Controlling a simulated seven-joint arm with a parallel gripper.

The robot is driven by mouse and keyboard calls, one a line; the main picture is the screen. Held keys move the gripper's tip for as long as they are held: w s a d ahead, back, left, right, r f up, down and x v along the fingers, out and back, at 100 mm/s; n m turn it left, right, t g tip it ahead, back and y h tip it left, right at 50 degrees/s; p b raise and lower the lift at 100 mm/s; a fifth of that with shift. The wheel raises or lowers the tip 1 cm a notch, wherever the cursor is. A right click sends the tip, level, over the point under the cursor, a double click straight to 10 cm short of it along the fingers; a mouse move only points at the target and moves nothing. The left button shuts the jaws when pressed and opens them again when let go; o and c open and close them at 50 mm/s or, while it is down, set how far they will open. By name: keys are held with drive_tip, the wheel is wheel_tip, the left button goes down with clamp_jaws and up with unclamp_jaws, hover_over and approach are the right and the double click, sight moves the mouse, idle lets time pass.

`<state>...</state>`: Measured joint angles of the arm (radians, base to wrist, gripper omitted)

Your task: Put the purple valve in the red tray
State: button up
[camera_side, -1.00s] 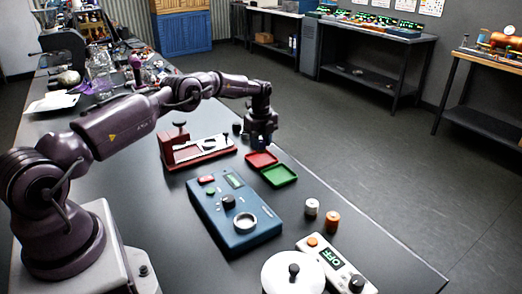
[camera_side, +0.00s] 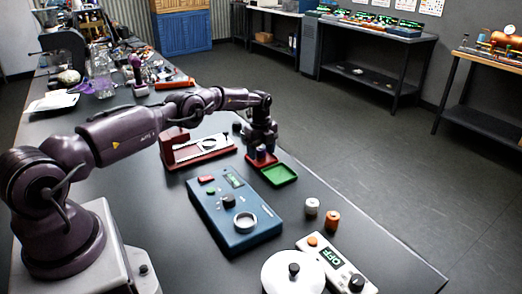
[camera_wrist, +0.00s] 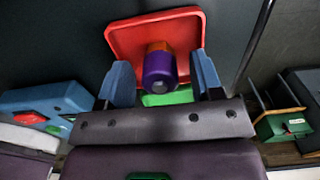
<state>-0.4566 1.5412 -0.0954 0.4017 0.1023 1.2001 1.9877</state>
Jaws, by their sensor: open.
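The purple valve (camera_wrist: 160,70) stands out between my gripper's two blue fingers in the wrist view, with an orange part at its far end. It is over the floor of the red tray (camera_wrist: 120,35), and the orange end appears to meet that floor. My gripper (camera_wrist: 160,75) is open, with a gap on each side of the valve. In the side view my gripper (camera_side: 261,151) is low over the red tray (camera_side: 252,165), and the valve is mostly hidden by the fingers.
A green tray (camera_side: 280,175) lies right beside the red one. A blue control box (camera_side: 235,215) sits in front, and a red fixture (camera_side: 185,155) stands to the left. White and orange cylinders (camera_side: 332,221) stand farther right. The table's right edge is near the trays.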

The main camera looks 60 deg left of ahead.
drive_tip(key=shift+r, duration=0.15)
wheel_tip(320, 180, up, 12)
wheel_tip(320, 180, up, 14)
drive_tip(key=n+t, duration=0.1)
drive_tip(key=n, duration=0.3)
hover_over(261, 148)
drive_tip(key=s+d, duration=0.2)
drive_tip(key=d, duration=0.6)
drive_tip(key=s+d+r+n+t+y, duration=0.15)
drive_tip(key=s+d+r+n, duration=0.25)
drive_tip(key=s+d+r, duration=0.4)
drive_tip(key=s+d+r+n+t, duration=0.1)
drive_tip(key=s+d+r+n, duration=0.15)
drive_tip(key=s, duration=0.25)
drive_tip(key=s+d+r+n+t, duration=0.1)
drive_tip(key=s+d+n, duration=0.15)
drive_tip(key=s, duration=0.25)
drive_tip(key=s+d+f+n, duration=0.2)
drive_tip(key=s, duration=0.5)
drive_tip(key=s+d+f+n+t+h, duration=0.1)
drive_tip(key=s+d+f+n, duration=0.1)
drive_tip(key=s, duration=0.5)
drive_tip(key=shift+f+n, duration=0.25)
drive_tip(key=shift+n, duration=0.25)
